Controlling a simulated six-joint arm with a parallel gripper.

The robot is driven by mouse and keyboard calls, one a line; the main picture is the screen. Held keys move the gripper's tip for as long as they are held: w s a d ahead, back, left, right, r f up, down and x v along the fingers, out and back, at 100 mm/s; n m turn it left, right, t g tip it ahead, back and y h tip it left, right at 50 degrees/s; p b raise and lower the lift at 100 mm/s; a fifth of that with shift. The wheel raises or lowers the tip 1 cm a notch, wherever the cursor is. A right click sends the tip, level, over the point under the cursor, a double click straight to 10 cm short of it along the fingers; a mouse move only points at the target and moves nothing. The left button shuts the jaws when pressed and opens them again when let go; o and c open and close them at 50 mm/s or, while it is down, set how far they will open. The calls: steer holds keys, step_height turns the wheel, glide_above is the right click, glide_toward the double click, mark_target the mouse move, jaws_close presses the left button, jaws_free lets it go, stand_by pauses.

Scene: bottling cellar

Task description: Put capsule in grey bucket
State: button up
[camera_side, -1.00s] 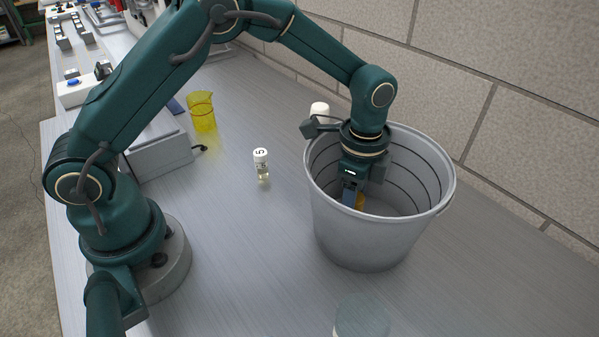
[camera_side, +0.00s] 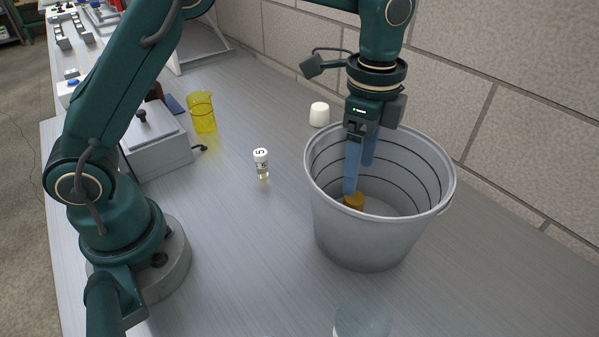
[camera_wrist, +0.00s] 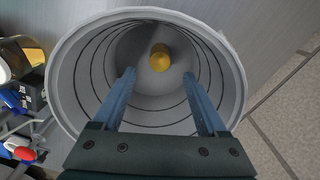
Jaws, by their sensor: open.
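The capsule (camera_side: 354,201) is a small golden-yellow piece lying inside the grey bucket (camera_side: 367,236). In the wrist view the capsule (camera_wrist: 160,58) rests on the bucket's floor, off toward the far side, with bucket floor visible around it. The bucket's ribbed inner wall (camera_wrist: 70,75) fills much of that view. My gripper (camera_side: 359,180) points down over the bucket, its blue fingers reaching below the rim. The fingers (camera_wrist: 159,75) are spread apart with nothing between them, above the capsule.
A small vial (camera_side: 262,164) with a marked white cap stands left of the bucket. A white cap-like piece (camera_side: 319,114) is behind it, near the wall. A yellow beaker (camera_side: 202,112) and a grey box (camera_side: 156,142) stand farther left. A clear round item (camera_side: 361,318) is in front.

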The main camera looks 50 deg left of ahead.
step_height(320, 180, up, 3)
steer(key=shift+f, duration=0.15)
steer(key=s+a+r+n+t, duration=0.3)
steer(key=s+a+r+n, duration=0.3)
steer(key=s+n, duration=0.15)
steer(key=s+a+f+n+t, duration=0.2)
steer(key=s+a+f+n, duration=0.1)
steer(key=s+n, duration=0.3)
steer(key=s, duration=0.2)
steer(key=shift+s+t, duration=0.3)
steer(key=shift+s, duration=0.05)
